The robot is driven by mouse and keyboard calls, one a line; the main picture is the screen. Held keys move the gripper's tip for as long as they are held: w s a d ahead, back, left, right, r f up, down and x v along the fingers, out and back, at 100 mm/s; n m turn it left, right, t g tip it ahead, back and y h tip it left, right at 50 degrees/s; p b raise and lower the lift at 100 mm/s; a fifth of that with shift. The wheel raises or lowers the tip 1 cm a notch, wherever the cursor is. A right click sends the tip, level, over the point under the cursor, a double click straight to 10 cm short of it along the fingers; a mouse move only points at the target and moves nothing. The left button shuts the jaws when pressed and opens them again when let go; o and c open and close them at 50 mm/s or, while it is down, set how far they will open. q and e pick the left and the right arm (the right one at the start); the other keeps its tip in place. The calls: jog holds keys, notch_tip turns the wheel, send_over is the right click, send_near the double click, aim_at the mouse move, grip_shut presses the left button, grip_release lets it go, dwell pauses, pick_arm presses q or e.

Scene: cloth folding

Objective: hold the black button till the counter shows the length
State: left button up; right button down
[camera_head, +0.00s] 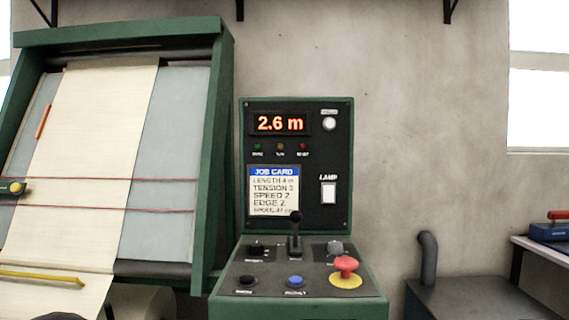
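The black button (246,281) is at the front left of the sloping panel of a green control console. Nothing covers it. The counter (280,123) at the top of the console glows red-orange and reads 2.6 m. The job card (274,191) below it reads length 4 m, tension 3, speed 2 and edge 2; its last line is too small to be sure of. Neither of my grippers can be made out in the head view.
Near the black button are a blue button (295,281), a black lever (295,235) and a red mushroom button (345,266) on a yellow base. A green frame (213,150) with pale cloth (95,140) stands left. A bench (545,245) is at the right.

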dwell(0.3)
pick_arm(q)
grip_shut()
dwell(1.2)
